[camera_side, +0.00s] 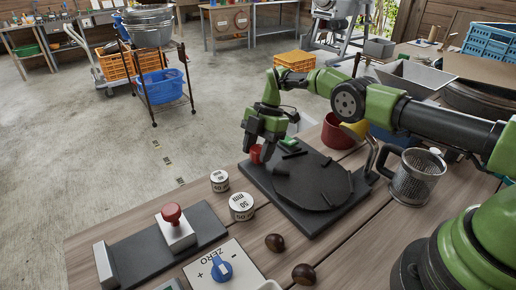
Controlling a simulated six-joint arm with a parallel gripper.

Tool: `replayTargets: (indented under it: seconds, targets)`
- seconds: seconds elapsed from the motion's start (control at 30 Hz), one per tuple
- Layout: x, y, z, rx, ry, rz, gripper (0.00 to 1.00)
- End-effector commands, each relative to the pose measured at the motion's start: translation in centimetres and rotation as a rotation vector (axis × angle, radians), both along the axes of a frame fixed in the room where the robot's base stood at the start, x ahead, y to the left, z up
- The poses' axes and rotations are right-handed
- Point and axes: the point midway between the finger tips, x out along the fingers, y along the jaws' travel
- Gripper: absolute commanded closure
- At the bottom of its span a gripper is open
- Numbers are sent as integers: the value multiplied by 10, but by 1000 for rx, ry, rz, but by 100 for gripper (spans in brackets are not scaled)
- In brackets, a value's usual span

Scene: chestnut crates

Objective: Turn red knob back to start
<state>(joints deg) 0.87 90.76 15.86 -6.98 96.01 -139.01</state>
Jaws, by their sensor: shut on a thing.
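The red knob (256,154) is at the left edge of a dark round disc (312,184), which lies on a black base plate (308,226). My gripper (258,152) points down over it, shut on the knob, and its fingers partly hide it. A green mark (288,142) shows on the far side of the disc, to the right of the knob. Dark bars lie at the disc's far and right edges.
A red-topped plunger (172,214) stands on a dark rail at the front left. Two white weights (241,206) (219,181), two chestnuts (303,274) (275,242) and a blue dial (221,269) are nearby. A metal strainer cup (416,178) and a red pot (338,132) stand to the right.

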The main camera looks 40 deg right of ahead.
Motion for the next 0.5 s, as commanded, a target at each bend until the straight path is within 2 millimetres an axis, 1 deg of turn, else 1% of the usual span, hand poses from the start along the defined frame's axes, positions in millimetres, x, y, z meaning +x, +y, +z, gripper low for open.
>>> replayTargets:
  seconds: [0.4, 0.43, 0.47, 0.5]
  targets:
    - [-1, -1, -2, -4, 5, 2, 80]
    - [-1, -1, -2, -4, 5, 2, 52]
    - [-1, -1, -2, -3, 5, 2, 45]
    - [-1, -1, -2, -3, 5, 2, 35]
